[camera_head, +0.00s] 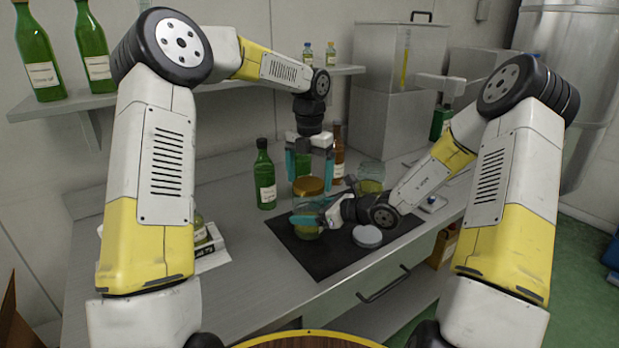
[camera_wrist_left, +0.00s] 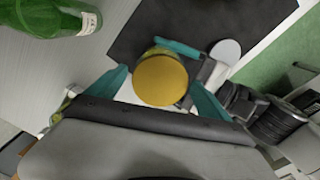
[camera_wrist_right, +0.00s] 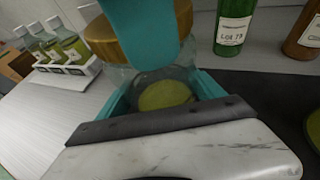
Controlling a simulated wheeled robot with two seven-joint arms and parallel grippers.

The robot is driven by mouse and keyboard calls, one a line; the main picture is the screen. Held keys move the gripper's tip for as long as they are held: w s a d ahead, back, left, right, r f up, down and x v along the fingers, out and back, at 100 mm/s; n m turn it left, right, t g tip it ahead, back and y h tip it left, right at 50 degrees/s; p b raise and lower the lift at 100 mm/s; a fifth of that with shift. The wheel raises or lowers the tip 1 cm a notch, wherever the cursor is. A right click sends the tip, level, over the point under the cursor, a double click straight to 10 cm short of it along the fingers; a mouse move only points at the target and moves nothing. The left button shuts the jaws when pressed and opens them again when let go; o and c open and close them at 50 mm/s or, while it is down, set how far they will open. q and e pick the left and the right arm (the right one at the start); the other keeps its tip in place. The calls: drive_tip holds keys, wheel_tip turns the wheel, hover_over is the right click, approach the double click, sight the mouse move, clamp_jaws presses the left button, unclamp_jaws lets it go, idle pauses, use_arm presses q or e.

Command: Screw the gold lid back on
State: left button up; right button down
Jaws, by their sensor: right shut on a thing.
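The gold lid (camera_head: 308,186) is at the top of a glass jar (camera_head: 307,234) with green contents, over the dark mat. Whether it is threaded on cannot be told. My right gripper (camera_head: 308,221) is shut around the jar from the right; the right wrist view shows the jar (camera_wrist_right: 165,92) between its fingers. My left gripper (camera_head: 310,170) points down from above, its teal fingers open on either side of the lid. In the left wrist view the lid (camera_wrist_left: 160,79) lies between the fingertips with narrow gaps. A left finger partly hides the lid (camera_wrist_right: 105,38) in the right wrist view.
A grey disc (camera_head: 367,236) lies on the dark mat (camera_head: 330,262), right of the jar. A green bottle (camera_head: 265,180) and a brown bottle (camera_head: 337,155) stand behind. Another glass jar (camera_head: 371,174) is behind my right forearm.

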idle(0.3)
use_arm(q)
drive_tip(key=shift+r, duration=2.25)
drive_tip(key=shift+c, duration=0.3)
